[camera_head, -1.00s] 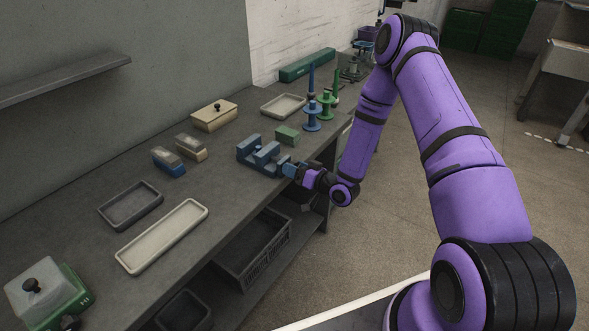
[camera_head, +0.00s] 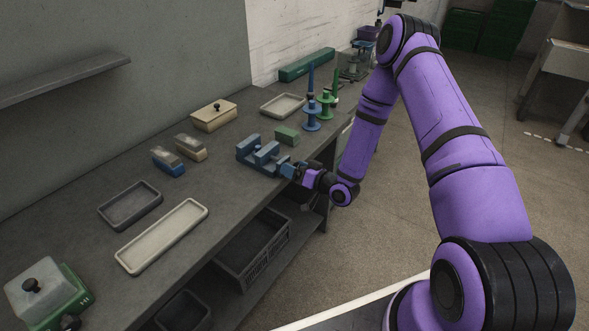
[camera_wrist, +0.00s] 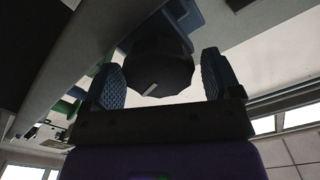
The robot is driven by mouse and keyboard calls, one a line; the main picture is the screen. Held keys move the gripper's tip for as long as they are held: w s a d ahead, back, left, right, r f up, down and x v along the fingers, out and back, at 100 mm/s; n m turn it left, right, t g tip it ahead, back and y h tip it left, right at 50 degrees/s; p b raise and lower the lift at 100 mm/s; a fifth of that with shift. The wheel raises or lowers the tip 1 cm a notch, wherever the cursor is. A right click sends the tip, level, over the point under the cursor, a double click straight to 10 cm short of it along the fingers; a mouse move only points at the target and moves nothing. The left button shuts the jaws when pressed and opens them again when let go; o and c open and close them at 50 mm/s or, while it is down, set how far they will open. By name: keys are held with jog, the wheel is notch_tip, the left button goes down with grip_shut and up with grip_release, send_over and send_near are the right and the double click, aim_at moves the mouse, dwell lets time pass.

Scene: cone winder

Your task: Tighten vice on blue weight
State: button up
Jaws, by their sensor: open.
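The blue vice (camera_head: 246,152) stands at the front edge of the grey bench, right of its middle. Its jaws point up, and I cannot make out a separate blue weight between them. My gripper (camera_head: 291,171) is at the vice's front end, over the bench edge. In the wrist view, my gripper (camera_wrist: 160,82) is open, with its two blue textured fingertips on either side of a dark round knob (camera_wrist: 160,72) with a pale mark. Small gaps show between the knob and the fingertips. The vice's jaws are out of clear sight there.
A green block (camera_head: 287,135) lies just behind the vice. Blue (camera_head: 311,112) and green (camera_head: 326,105) spindle stands rise to its right. Two small blocks (camera_head: 168,162) (camera_head: 190,147) and empty trays (camera_head: 162,237) (camera_head: 130,205) lie left. A crate (camera_head: 255,255) sits below.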

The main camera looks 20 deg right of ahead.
jog(key=shift+d, duration=0.1)
jog(key=v, duration=1)
jog(key=shift+s, duration=0.35)
jog(key=shift+d, duration=0.15)
jog(key=w+a+n, duration=0.2)
jog(key=w, duration=0.1)
jog(key=w+a+n, duration=0.2)
jog(key=w, duration=0.1)
jog(key=w+a+n, duration=0.2)
jog(key=w, duration=0.1)
jog(key=shift+a, duration=0.4)
jog(key=shift+c, duration=0.2)
jog(key=c, duration=0.9)
